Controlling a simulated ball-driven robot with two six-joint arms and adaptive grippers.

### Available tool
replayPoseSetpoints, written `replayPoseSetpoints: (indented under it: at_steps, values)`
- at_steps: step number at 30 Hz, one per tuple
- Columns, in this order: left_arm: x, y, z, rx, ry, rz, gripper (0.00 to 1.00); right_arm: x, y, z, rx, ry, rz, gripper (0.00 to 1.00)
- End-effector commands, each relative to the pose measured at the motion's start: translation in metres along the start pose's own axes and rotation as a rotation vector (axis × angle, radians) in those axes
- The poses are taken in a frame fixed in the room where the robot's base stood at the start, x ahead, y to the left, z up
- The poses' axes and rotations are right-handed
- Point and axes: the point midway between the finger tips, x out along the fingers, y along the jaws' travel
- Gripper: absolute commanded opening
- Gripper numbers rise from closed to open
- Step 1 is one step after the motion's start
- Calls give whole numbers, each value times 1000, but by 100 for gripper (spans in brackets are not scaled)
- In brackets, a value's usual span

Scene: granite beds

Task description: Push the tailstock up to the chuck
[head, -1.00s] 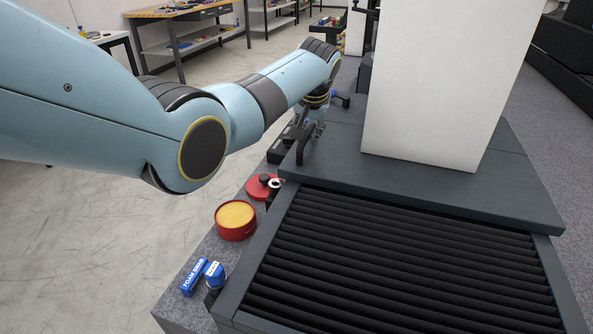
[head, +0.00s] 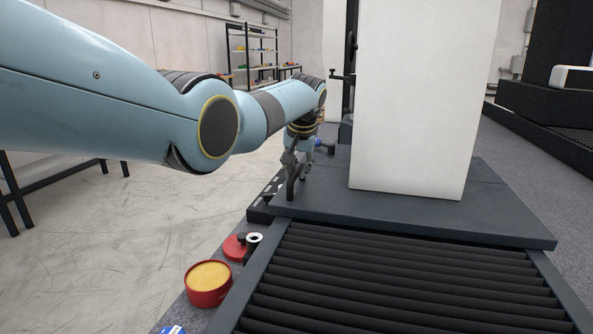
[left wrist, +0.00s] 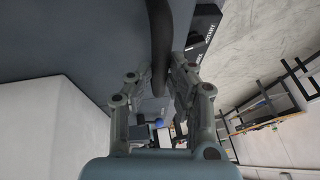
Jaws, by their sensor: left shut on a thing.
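A tall white housing (head: 405,100) stands on a dark grey carriage plate (head: 450,225); I take this to be the tailstock. A dark upright handle (head: 290,188) rises from the plate's left front. My left gripper (head: 294,162) is shut on this handle, reaching down from above. In the left wrist view the handle (left wrist: 160,45) runs between the two fingers (left wrist: 160,82), beside the dark plate. I cannot make out the chuck in either view; the tall housing hides much behind it. My right gripper is out of view.
Pleated black bellows (head: 380,285) fill the bed in front of the plate. On the left ledge are a red tin with yellow contents (head: 208,283), a red lid (head: 235,247), a blue box (head: 172,330) and a dark labelled box (head: 264,207). Shelves (head: 250,55) stand far back.

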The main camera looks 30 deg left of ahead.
Motion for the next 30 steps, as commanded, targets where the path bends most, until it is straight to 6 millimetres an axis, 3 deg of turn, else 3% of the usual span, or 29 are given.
replayPoseSetpoints:
  at_steps: [2,3,7,20,23,30]
  values:
    - [-2,-1,-4,-1,11,0,0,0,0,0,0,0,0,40]
    - [-2,-1,-4,-2,11,0,23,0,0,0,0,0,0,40]
    - [-2,-1,-3,-1,10,0,40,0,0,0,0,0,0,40]
    - [-10,0,-3,-2,10,0,40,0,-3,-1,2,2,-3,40]
    - [-22,0,-3,-2,10,0,40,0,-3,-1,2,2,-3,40]
    - [-74,0,-3,-2,13,1,40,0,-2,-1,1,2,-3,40]
